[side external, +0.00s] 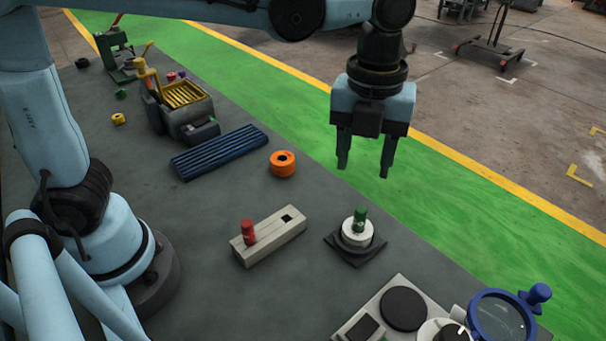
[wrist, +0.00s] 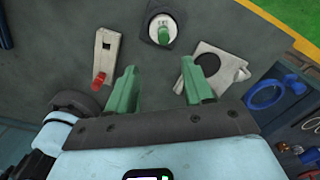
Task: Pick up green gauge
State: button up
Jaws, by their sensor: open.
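The green gauge (side external: 360,217) stands upright in a white round collar (side external: 357,235) on a dark square base (side external: 340,250), right of centre on the bench. In the wrist view the green gauge (wrist: 164,36) shows near the top middle, beyond the fingertips. My gripper (side external: 364,172) is open and empty, pointing down, and hangs above the bench. It appears apart from the gauge and higher than it. In the wrist view the two fingers of my gripper (wrist: 158,68) are spread. The gauge's lower end is hidden inside the collar.
A beige block (side external: 277,229) with a red gauge (side external: 248,231) and an empty square hole lies left of the green gauge. An orange ring (side external: 283,164) and a blue ribbed tray (side external: 219,151) lie farther back. A panel (side external: 372,308) and blue-rimmed magnifier (side external: 500,318) stand at front right.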

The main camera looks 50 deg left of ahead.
aim_at(361, 209)
jog(key=shift+m, duration=0.3)
jog(key=f, duration=0.6)
jog(key=shift+d+f, duration=0.2)
jog(key=shift+f, duration=0.2)
jog(key=f, duration=0.2)
jog(key=w+f, duration=0.1)
jog(key=f, duration=0.1)
jog(key=shift+s+f, duration=0.1)
jog(key=shift+f, duration=0.55)
grip_shut()
